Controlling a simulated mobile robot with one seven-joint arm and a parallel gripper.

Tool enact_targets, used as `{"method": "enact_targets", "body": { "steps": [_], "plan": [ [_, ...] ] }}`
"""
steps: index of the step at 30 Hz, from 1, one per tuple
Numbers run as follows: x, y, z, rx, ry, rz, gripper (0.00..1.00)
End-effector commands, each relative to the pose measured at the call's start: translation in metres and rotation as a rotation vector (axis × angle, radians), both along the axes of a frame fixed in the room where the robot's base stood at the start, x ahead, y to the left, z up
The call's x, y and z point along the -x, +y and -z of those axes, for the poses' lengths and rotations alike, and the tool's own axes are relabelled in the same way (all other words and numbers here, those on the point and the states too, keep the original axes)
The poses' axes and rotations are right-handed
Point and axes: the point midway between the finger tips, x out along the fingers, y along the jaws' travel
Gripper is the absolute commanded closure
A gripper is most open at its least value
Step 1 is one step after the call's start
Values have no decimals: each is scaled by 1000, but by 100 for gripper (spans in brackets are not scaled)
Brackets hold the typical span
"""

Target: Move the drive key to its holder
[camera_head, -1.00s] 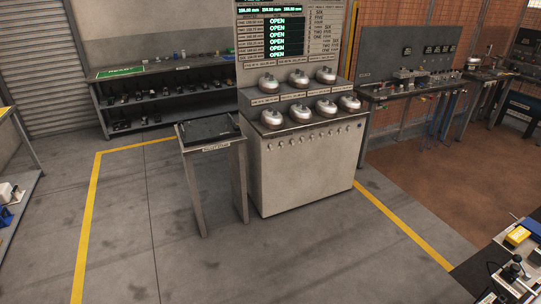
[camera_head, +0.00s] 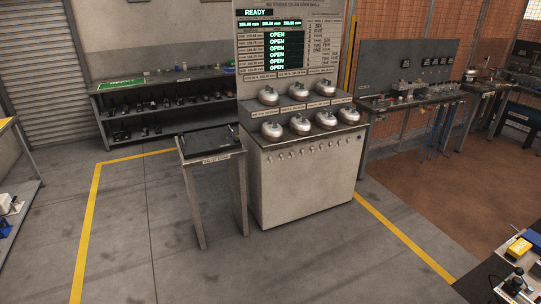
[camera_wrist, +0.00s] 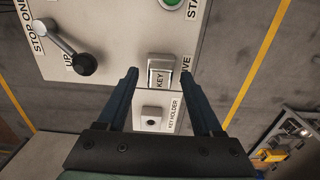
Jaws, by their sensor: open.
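The drive key (camera_wrist: 161,66) looks like a small silver-grey block on a pale panel in the wrist view, beside a "KEY" label. My gripper (camera_wrist: 159,74) is open, its two dark blue fingers spread to the left and right of the key. A gap shows between key and fingers; I cannot tell how far above the panel the fingertips are. The key holder (camera_wrist: 151,122) is a light plate with a small square block and dark hole, just below the key between the fingers, labelled "KEY HOLDER". The gripper is not seen in the head view.
A black-knobbed lever (camera_wrist: 84,63) and a green button (camera_wrist: 172,2) sit on the same panel. In the head view a cabinet (camera_head: 300,180) carries several rounded metal pieces beneath a display board (camera_head: 290,45). A narrow stand (camera_head: 212,158) is beside it. Grey floor in front is clear.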

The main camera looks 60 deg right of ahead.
Motion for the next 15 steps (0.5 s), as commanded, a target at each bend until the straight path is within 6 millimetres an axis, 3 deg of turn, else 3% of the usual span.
{"method": "enact_targets", "body": {
  "steps": [10, 15],
  "plan": [
    [0, 0, 0, 1, -1, 0, 32],
    [0, 0, 0, 1, -1, 0, 61]
  ]
}}
